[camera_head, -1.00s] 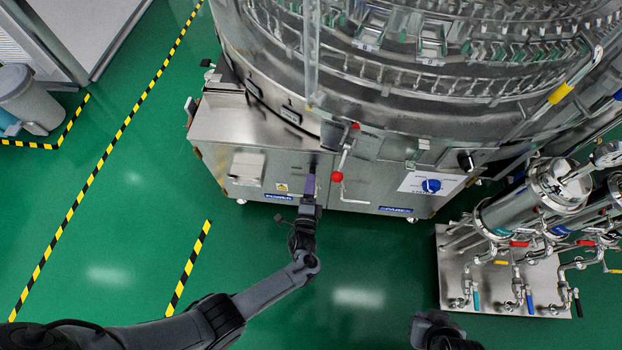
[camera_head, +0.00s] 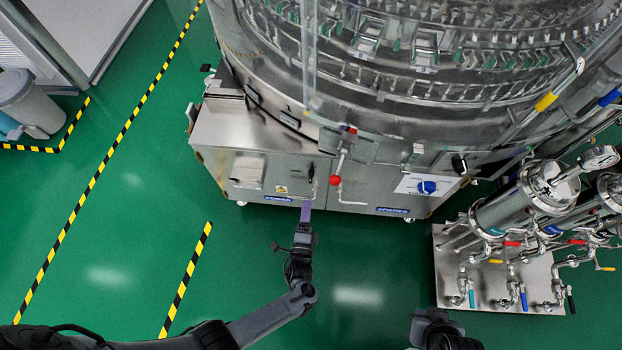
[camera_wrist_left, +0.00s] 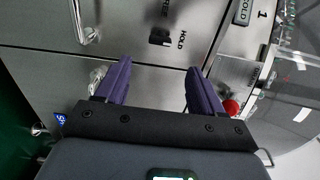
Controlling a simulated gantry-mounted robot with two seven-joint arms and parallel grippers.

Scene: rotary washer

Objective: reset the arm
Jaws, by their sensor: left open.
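My left gripper (camera_head: 306,208) is open and empty, just in front of the steel cabinet (camera_head: 232,130) at the base of the rotary washer (camera_head: 385,75). In the left wrist view its two purple fingers (camera_wrist_left: 160,78) are spread apart, with the cabinet panel (camera_wrist_left: 60,62) beyond them and nothing between them. A black part (camera_wrist_left: 160,37) marked HOLD sits on that panel. Part of my right arm (camera_head: 435,328) shows at the bottom edge of the head view; its fingers cannot be seen.
A red ball-ended lever (camera_head: 335,181) stands out from the cabinet front, right of my left gripper; its ball also shows in the wrist view (camera_wrist_left: 231,107). A blue knob (camera_head: 427,187) is farther right. A pipe-and-valve skid (camera_head: 490,290) stands at right. Green floor (camera_head: 110,235) is open at left.

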